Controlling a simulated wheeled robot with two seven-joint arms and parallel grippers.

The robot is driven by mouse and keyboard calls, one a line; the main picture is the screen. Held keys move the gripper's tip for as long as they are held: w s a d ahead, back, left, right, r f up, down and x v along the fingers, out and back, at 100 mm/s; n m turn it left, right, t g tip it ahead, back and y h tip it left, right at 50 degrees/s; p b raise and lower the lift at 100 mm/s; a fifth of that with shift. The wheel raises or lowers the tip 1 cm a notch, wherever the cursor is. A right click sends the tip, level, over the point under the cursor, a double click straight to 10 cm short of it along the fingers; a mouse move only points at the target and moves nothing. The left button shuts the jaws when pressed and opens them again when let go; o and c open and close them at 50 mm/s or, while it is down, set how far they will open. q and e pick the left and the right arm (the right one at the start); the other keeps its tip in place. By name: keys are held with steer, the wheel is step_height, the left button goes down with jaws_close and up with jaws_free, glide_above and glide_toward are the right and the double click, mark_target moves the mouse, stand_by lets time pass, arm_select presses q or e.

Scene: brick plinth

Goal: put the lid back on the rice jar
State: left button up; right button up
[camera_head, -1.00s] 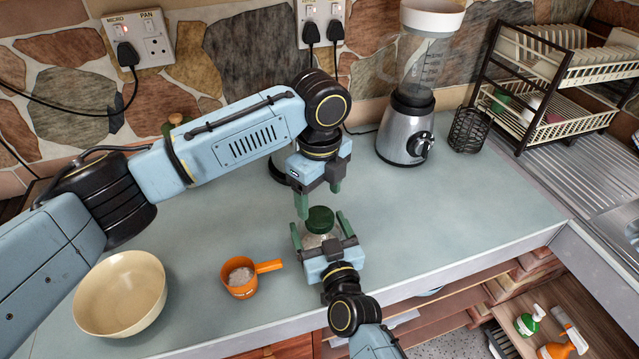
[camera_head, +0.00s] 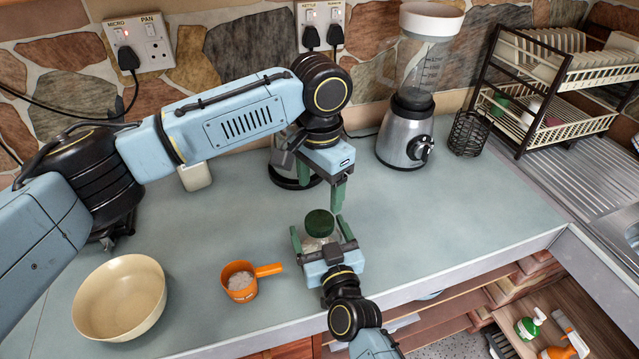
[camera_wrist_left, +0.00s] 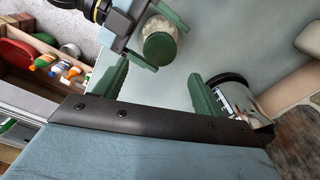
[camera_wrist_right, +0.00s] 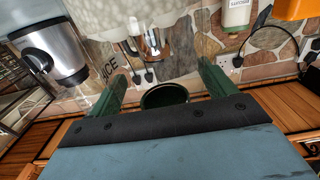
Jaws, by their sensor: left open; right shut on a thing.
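The rice jar (camera_head: 318,243) is clear glass, stands on the counter and is mostly hidden in the head view. My right gripper (camera_head: 322,238) is shut on its sides. The dark green lid (camera_head: 319,223) sits at the jar's mouth. The left wrist view shows the lid (camera_wrist_left: 159,48) over the white rice. The right wrist view shows the lid's dark underside (camera_wrist_right: 165,94) and the rice (camera_wrist_right: 125,18); I cannot tell whether the lid is fully seated. My left gripper (camera_head: 322,184) is open and empty, above and behind the lid, apart from it.
An orange measuring cup (camera_head: 241,284) and a cream bowl (camera_head: 120,298) stand to the left. A blender (camera_head: 404,130) and a dish rack (camera_head: 545,85) are at the back right. A steel item (camera_head: 284,172) stands behind my left gripper. The counter right of the jar is clear.

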mark_target(319, 220)
stand_by(0.3)
arm_select(q)
steer(key=shift+f, duration=4)
steer(key=c, duration=1)
steer(key=o, duration=1.2)
steer(key=shift+c, duration=0.2)
steer(key=shift+r, duration=0.1)
